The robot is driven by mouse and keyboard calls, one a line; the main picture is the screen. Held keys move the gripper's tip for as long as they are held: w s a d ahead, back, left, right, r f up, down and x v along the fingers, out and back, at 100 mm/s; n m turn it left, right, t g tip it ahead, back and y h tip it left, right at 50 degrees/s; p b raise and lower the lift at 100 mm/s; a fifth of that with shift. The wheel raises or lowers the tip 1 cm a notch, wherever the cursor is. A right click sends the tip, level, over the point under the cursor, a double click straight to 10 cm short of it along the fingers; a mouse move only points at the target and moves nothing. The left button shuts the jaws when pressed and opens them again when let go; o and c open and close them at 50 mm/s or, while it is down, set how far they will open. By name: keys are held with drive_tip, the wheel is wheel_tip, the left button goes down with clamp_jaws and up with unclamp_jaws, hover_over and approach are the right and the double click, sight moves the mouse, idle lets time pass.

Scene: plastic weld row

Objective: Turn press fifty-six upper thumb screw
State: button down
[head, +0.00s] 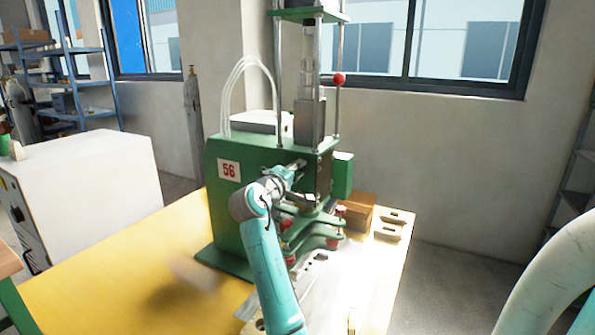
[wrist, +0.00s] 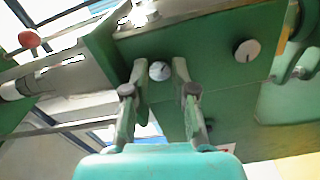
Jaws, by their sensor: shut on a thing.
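The green press (head: 240,160) with a "56" plate (head: 229,169) stands on the yellow table. In the wrist view, my gripper (wrist: 160,74) has its two fingers on either side of a small round grey thumb screw (wrist: 159,71) on the green face, shut on it. A second round screw (wrist: 247,50) sits to the right on the same green face, apart from the fingers. The wrist picture is turned, so the held screw seems to be the upper one. In the head view, my gripper (head: 298,166) reaches the press front, and the arm and wrist hide the screws.
A red ball handle (head: 338,79) sticks out near the press column. Several red knobs, one at the lower front (head: 332,243), lie below my wrist. A brown box (head: 357,212) and metal blocks (head: 390,228) are on the table at right. The table's left front (head: 110,285) is clear.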

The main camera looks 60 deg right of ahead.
drive_tip(key=shift+f+n, duration=0.1)
drive_tip(key=shift+n, duration=4.2)
drive_tip(key=c, duration=0.9)
unclamp_jaws()
drive_tip(key=shift+c, duration=0.2)
drive_tip(key=a, duration=1.2)
drive_tip(key=shift+s, duration=0.45)
